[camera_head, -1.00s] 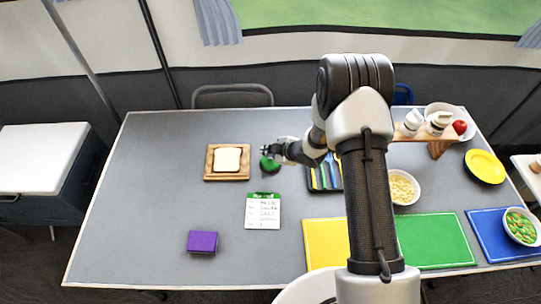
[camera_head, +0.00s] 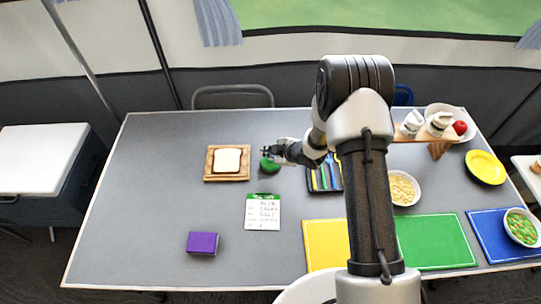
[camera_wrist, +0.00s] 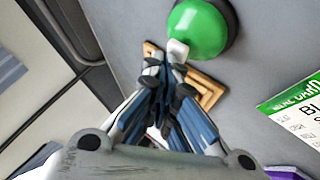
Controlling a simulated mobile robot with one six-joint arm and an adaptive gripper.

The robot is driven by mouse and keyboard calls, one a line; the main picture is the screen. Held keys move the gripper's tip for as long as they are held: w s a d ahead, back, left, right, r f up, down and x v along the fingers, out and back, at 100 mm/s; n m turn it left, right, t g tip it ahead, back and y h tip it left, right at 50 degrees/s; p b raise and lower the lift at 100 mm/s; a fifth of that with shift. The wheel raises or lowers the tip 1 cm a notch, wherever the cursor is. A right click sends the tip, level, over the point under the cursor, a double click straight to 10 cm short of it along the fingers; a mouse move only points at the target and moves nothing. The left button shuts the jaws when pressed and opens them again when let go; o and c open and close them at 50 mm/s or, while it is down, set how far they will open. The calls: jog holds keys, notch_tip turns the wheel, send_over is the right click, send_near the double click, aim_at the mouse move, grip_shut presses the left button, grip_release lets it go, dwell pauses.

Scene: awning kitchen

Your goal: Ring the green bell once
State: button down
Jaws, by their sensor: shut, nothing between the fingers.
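The green bell (camera_head: 269,166) stands on the grey table, right of the wooden board with bread. In the wrist view the green dome of the bell (camera_wrist: 197,29) with its dark base shows at the top, just beyond my fingertips. My gripper (camera_head: 266,152) is at the bell, its fingertips close above or beside the dome. In the wrist view my gripper (camera_wrist: 165,52) is shut and empty, with its fingers together. One pale fingertip lies at the lower left edge of the dome in the picture. I cannot tell whether it touches.
The bread board (camera_head: 209,177) lies left of the bell. A notepad (camera_head: 262,212) and a purple box (camera_head: 202,242) lie nearer. A cutlery tray (camera_head: 313,179) is to the right, partly behind my arm. The left table area is clear.

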jog(key=shift+r+p, duration=0.4)
jog(key=shift+r, duration=0.3)
jog(key=shift+r+p, duration=1.8)
jog(key=shift+r, duration=0.75)
